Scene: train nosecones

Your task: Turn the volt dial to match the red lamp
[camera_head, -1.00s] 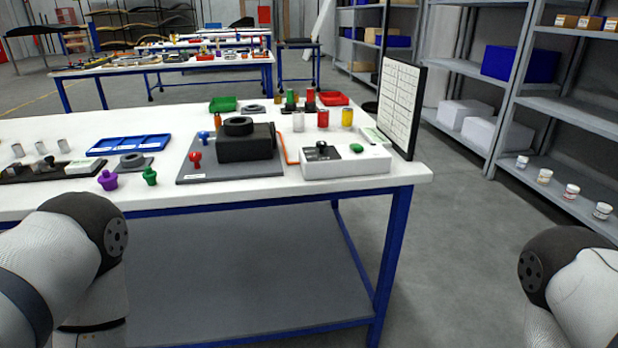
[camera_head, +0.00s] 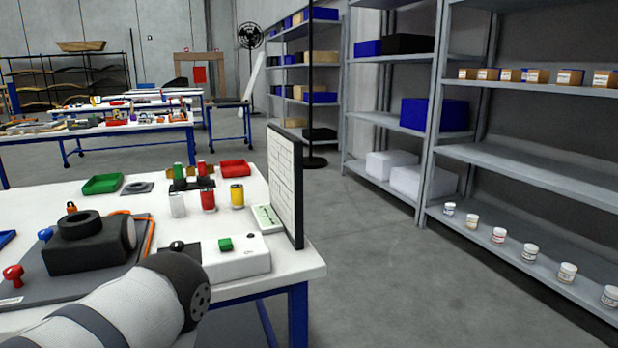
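A white box (camera_head: 237,262) sits at the table's front right corner. I cannot tell whether any of these is the red lamp. My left arm crosses the lower left, in front of the box. Neither gripper is in view.
A black device (camera_head: 90,247) on a grey plate stands left of the box. An upright white panel (camera_head: 285,185) edges the table's right side. Green (camera_head: 102,184) and red (camera_head: 235,167) trays lie behind. Open floor (camera_head: 375,280) separates the table from the shelves (camera_head: 520,165).

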